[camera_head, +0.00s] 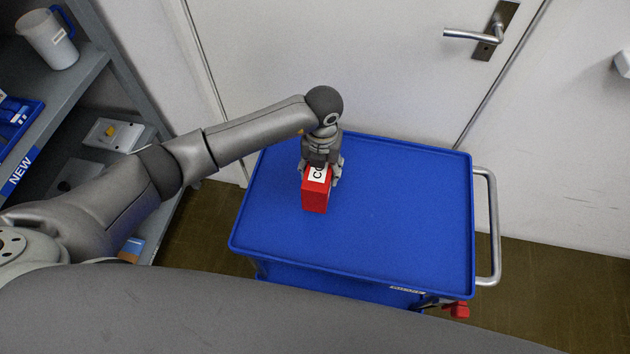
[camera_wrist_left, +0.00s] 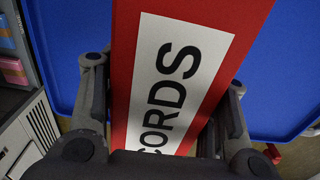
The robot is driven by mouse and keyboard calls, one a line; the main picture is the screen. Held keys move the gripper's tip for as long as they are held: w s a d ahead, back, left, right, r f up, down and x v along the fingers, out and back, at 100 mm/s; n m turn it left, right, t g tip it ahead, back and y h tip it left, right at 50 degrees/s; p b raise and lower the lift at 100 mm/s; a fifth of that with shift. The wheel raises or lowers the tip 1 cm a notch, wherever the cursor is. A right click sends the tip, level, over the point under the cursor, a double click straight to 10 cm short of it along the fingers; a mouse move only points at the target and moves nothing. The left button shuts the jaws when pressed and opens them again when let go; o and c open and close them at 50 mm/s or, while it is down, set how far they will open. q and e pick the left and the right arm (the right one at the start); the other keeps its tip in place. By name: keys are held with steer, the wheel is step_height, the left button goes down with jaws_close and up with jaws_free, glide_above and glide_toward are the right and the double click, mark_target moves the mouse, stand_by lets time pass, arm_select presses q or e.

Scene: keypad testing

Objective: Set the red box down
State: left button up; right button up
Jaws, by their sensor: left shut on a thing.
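The red box (camera_head: 315,196) has a white label with black letters and is at the left part of the blue cart top (camera_head: 410,220). My left gripper (camera_head: 321,172) is shut on the red box, with a finger on either side of it. In the left wrist view the red box (camera_wrist_left: 205,30) fills the middle between the fingers, and its label reads "CORDS" in part. The blue surface lies behind it. I cannot tell whether the box's underside touches the cart top. My right gripper is not in view.
The rest of the cart top is clear. A metal handle (camera_head: 492,225) is on the cart's right side. A grey shelf (camera_head: 75,85) with a white mug (camera_head: 48,38) stands at the left. A white door with a lever handle (camera_head: 480,37) is behind the cart.

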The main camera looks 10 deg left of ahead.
arm_select(q)
steer(key=shift+w+a+f+b, duration=0.15)
steer(key=shift+a+f, duration=0.15)
steer(key=shift+f, duration=0.15)
steer(key=shift+w+a+f+b, duration=0.1)
steer(key=shift+a+f+b, duration=0.05)
steer(key=shift+a+f, duration=0.2)
steer(key=f, duration=0.1)
steer(key=f+b, duration=0.2)
steer(key=shift+a, duration=0.25)
steer(key=shift+w+f+b, duration=0.1)
steer(key=shift+f+b, duration=0.3)
steer(key=shift+b, duration=0.05)
steer(key=shift+r, duration=0.1)
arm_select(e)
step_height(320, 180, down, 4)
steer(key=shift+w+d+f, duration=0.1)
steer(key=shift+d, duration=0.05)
arm_select(q)
steer(key=o, duration=1.2)
